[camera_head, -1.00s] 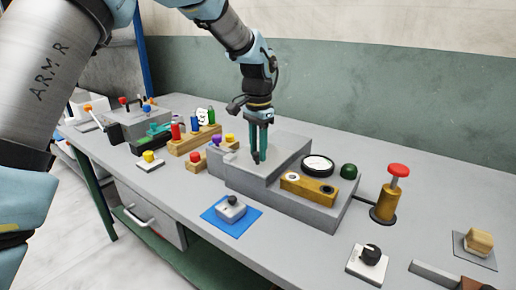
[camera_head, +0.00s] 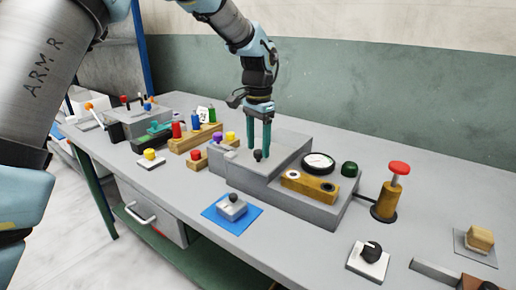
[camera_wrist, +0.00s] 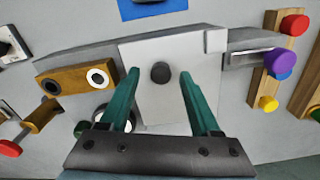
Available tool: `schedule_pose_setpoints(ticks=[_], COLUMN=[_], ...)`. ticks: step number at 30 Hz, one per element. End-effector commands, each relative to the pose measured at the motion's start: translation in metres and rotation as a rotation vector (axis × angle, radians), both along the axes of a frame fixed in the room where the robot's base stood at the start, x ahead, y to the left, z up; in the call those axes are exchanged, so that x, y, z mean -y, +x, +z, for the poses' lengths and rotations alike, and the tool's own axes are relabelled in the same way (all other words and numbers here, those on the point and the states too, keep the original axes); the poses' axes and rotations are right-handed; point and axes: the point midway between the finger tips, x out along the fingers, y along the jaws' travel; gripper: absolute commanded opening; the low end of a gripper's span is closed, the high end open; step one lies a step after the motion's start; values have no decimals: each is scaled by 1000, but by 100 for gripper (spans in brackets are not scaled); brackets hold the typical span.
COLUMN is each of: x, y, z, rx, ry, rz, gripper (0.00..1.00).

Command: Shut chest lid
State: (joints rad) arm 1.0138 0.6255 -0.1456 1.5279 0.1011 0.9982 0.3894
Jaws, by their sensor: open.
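A grey chest-like block (camera_head: 241,175) stands in the middle of the bench. Its flat top, which looks like the lid (camera_head: 284,147), lies level, with no gap that I can make out. A black knob (camera_head: 258,155) stands on it, also seen in the wrist view (camera_wrist: 160,72) on a pale square plate (camera_wrist: 145,52). My gripper (camera_head: 259,147) is open and empty, pointing down just above the knob. In the wrist view its teal fingers are spread to both sides of the knob without touching it.
A brass block (camera_head: 309,187) and a round gauge (camera_head: 318,162) sit right of the lid. A red-topped plunger (camera_head: 398,168) stands farther right. Coloured pegs (camera_head: 195,122) stand at the left. A small grey box on a blue mat (camera_head: 218,222) lies in front.

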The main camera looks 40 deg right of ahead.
Motion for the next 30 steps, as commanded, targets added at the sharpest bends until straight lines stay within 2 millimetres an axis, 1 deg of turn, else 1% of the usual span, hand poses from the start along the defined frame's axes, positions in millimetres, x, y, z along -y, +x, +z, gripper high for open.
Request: schedule_pose_setpoints(ticks=[9, 12, 15, 21, 30], x=[1, 0, 0, -1, 0], y=[1, 1, 0, 0, 0], z=[61, 77, 88, 97, 96], rx=[3, 2, 1, 0, 0], ry=[-6, -4, -2, -1, -1], rz=[1, 1, 1, 0, 0], gripper=[64, 64, 64, 64, 64])
